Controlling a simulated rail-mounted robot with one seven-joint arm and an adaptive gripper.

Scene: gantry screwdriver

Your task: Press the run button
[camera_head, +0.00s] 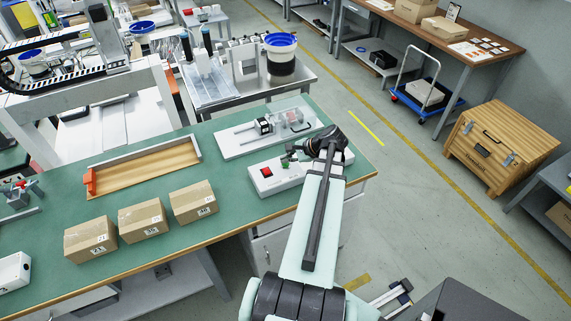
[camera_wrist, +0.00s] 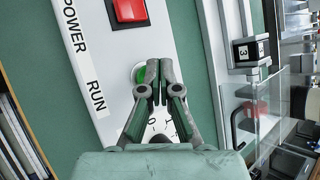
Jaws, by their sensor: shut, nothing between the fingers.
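The white control box (camera_head: 262,187) lies on the green bench, near its right end. In the wrist view its panel (camera_wrist: 165,50) carries the labels POWER and RUN. The green run button (camera_wrist: 141,75) is beside the RUN label, partly hidden behind my fingers. The red power switch (camera_wrist: 130,10) is beside the POWER label. My gripper (camera_wrist: 160,64) is shut and empty, with its fingertips over the right part of the green button. I cannot tell whether they touch it. In the head view my gripper (camera_head: 288,161) is low over the box, right of the red switch (camera_head: 266,172).
Behind the box is a white fixture plate (camera_head: 240,144) with a black-and-white block (camera_head: 263,126) and a clear guard (camera_head: 292,118). A wooden tray (camera_head: 145,170) and three cardboard boxes (camera_head: 142,221) are to the left. Bare green bench lies between.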

